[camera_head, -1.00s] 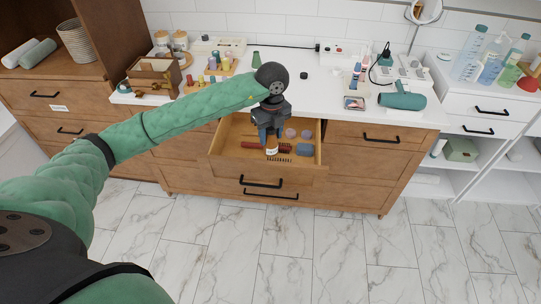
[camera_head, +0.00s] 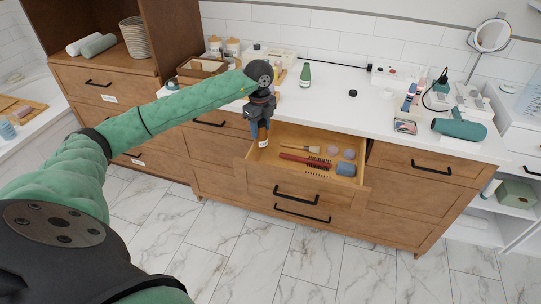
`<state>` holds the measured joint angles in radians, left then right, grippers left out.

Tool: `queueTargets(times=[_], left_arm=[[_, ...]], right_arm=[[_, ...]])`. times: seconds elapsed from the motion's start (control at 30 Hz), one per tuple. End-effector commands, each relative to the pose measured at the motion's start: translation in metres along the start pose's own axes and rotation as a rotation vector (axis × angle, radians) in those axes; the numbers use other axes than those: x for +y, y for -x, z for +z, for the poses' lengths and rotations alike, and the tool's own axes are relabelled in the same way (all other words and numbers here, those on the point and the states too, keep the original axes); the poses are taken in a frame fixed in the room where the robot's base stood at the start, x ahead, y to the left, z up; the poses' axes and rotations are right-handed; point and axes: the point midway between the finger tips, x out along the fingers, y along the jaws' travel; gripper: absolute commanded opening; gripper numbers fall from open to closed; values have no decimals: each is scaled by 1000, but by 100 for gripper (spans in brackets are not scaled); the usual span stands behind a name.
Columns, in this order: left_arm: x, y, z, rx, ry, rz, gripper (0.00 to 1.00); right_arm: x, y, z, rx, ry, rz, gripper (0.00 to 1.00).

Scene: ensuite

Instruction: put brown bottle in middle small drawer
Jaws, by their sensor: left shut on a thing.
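The middle small drawer (camera_head: 270,178) is pulled open in the wooden cabinet. My left gripper (camera_head: 261,133) points down at the drawer's left end, shut on the brown bottle (camera_head: 263,143). Only the bottle's lower part shows, with a pale label; the fingers hide the rest. The bottle looks upright, and I cannot tell whether it touches the drawer's bottom. My right gripper is out of view.
The drawer also holds a red brush (camera_head: 304,160), a wooden-handled brush (camera_head: 302,149), round pinkish items (camera_head: 348,154) and a blue-grey item (camera_head: 346,169). A green bottle (camera_head: 305,76) and a teal hair dryer (camera_head: 459,130) are on the white counter.

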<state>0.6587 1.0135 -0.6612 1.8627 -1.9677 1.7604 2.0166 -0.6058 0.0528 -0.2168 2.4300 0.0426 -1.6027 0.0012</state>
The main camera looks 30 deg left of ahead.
Motion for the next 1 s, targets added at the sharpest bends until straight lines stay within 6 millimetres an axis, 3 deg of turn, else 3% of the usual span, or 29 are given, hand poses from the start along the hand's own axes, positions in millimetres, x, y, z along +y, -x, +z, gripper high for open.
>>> queueTargets(times=[0.3, 0.77, 0.9, 1.0], left_arm=[[0, -64, -1, 0, -1, 1, 12], [0, -104, -1, 0, -1, 1, 12], [0, -122, -1, 0, -1, 0, 12], [0, -128, 0, -1, -1, 0, 12]], right_arm=[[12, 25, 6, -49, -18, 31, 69], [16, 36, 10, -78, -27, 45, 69], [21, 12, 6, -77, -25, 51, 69], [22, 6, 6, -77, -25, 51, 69]])
